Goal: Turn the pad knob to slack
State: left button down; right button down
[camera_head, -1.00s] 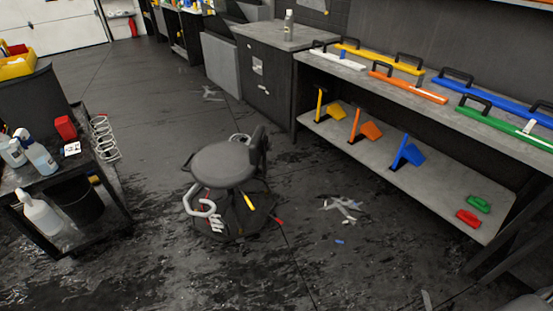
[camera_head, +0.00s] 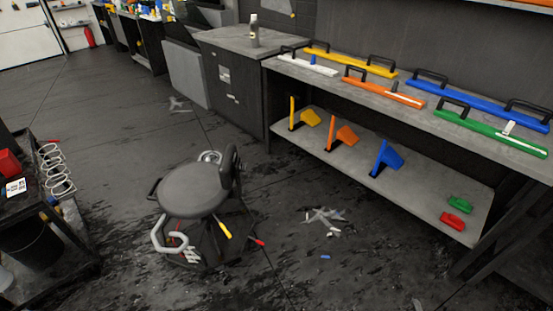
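I cannot make out a pad knob in the head view. A round grey stool (camera_head: 195,189) with a low backrest stands on the wet floor, with white and coloured hand tools hanging around its base. Long coloured tools with black handles lie on the wall bench, among them an orange one (camera_head: 384,87), a green one (camera_head: 490,132) and a blue one (camera_head: 478,100). Neither of my grippers is in view.
The wall bench (camera_head: 440,117) has a lower shelf (camera_head: 350,165) holding yellow, orange and blue bladed tools and small red and green pieces. A dark cart (camera_head: 60,243) stands at the left. Scraps (camera_head: 325,218) litter the floor. Open floor lies between cart and cabinet (camera_head: 235,85).

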aim_at(243, 166)
jog(key=z, duration=0.1)
jog(key=i, duration=1.2)
jog(key=u, duration=2.4)
jog(key=k, duration=1.7)
jog(key=z, duration=2.1)
jog(key=i, duration=0.5)
